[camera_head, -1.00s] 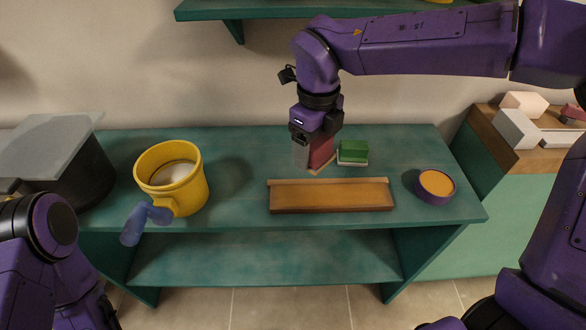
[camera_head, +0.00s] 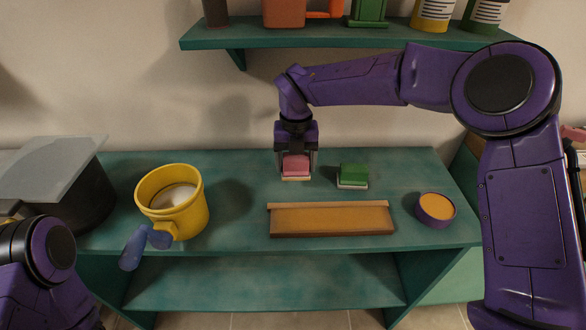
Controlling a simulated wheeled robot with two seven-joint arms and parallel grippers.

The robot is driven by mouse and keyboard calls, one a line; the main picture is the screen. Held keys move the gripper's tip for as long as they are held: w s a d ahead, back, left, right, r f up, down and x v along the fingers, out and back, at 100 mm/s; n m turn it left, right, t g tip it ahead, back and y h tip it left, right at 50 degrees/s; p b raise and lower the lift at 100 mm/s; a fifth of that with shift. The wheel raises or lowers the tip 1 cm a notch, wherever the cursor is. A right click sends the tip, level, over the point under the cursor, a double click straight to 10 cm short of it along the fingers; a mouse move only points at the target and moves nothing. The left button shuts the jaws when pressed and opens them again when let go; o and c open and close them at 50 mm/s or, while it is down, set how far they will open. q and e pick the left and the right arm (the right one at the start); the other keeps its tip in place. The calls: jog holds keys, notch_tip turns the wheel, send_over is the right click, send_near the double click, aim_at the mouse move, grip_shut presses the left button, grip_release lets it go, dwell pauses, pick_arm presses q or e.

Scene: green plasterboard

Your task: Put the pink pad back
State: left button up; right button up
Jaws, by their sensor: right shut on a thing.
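The pink pad (camera_head: 295,165) has a pale underside and is between the fingers of my right gripper (camera_head: 296,172). The gripper points down and is shut on the pad, over the back middle of the green table (camera_head: 240,160). I cannot tell whether the pad touches the table top. A green pad (camera_head: 353,176) with a pale base lies to the right of it, apart. My left arm shows at the lower left, but its gripper's fingers cannot be made out.
A wooden tray-like block (camera_head: 331,219) lies in front of the pads. A purple tub with orange contents (camera_head: 435,209) stands to its right. A yellow bucket (camera_head: 186,217) and a black bin (camera_head: 75,205) stand at left. A shelf (camera_head: 340,33) with containers hangs above.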

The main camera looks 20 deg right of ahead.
aim_at(293, 173)
jog(key=w+f, duration=0.2)
jog(key=shift+w+f, duration=0.15)
jog(key=shift+f, duration=0.2)
jog(key=shift+f+p, duration=0.3)
jog(key=shift+f, duration=1.3)
jog(key=o, duration=1.1)
jog(key=shift+r+b, duration=0.4)
jog(key=shift+r, duration=3.6)
